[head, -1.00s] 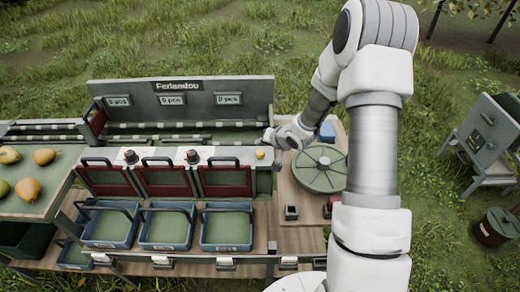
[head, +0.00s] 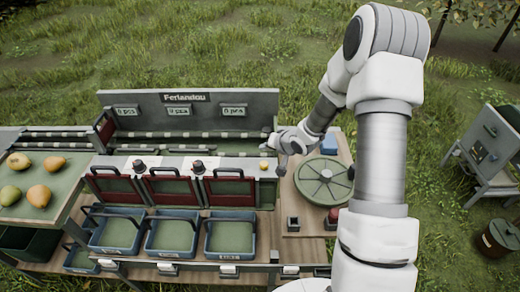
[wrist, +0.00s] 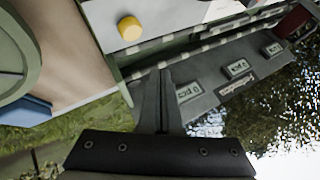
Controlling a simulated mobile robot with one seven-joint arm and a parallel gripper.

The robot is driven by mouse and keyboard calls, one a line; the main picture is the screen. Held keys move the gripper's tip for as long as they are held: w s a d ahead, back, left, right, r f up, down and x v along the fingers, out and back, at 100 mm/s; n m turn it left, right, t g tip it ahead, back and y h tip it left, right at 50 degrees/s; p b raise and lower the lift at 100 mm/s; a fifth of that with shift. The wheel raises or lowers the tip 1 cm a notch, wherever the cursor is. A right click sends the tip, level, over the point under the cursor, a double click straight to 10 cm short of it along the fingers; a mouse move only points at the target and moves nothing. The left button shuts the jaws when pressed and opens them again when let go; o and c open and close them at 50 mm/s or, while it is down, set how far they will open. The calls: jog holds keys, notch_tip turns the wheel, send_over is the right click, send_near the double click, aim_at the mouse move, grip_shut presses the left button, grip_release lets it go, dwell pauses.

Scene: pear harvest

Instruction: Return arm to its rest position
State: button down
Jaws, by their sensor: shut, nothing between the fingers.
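My white arm reaches forward from the lower right of the head view. My gripper (head: 270,144) is at its end, above the right end of the sorting machine (head: 200,97), close to the turntable's left side. It holds nothing. In the wrist view my gripper's fingers (wrist: 160,78) are together, pointing toward the machine. A small yellow button (head: 264,166) is on the machine's pale panel just below the gripper in the head view. It also shows in the wrist view (wrist: 130,28), clear of the fingers.
A round green turntable (head: 323,178) lies right of the gripper, with a blue item (head: 302,147) behind it. Blue crates (head: 230,251) line the front. Several pears lie on the left tray (head: 60,185). A grey cabinet (head: 490,145) and bucket (head: 500,232) stand right.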

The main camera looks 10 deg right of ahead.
jog(key=shift+d+r, duration=0.15)
jog(key=shift+r, duration=0.25)
jog(key=s+d+r+n+h, duration=0.1)
jog(key=s+r+h, duration=0.15)
jog(key=r, duration=0.45)
jog(key=s+d+r+g+h, duration=0.1)
jog(key=s+d+r, duration=0.1)
jog(key=s+r, duration=0.3)
jog(key=s+d+r+n+h, duration=0.1)
jog(key=s+r+h, duration=0.15)
jog(key=r, duration=0.55)
jog(key=s+a+r, duration=0.1)
jog(key=s+r, duration=0.1)
jog(key=s, duration=0.5)
jog(key=s+a+r+n+g+y, duration=0.1)
jog(key=s+a+r, duration=0.1)
jog(key=s, duration=0.6)
jog(key=s+a+r+n+y, duration=0.1)
jog(key=s+r, duration=0.2)
jog(key=s, duration=0.5)
jog(key=shift+a+r+g, duration=0.25)
jog(key=shift+g, duration=0.15)
jog(key=shift+s, duration=0.1)
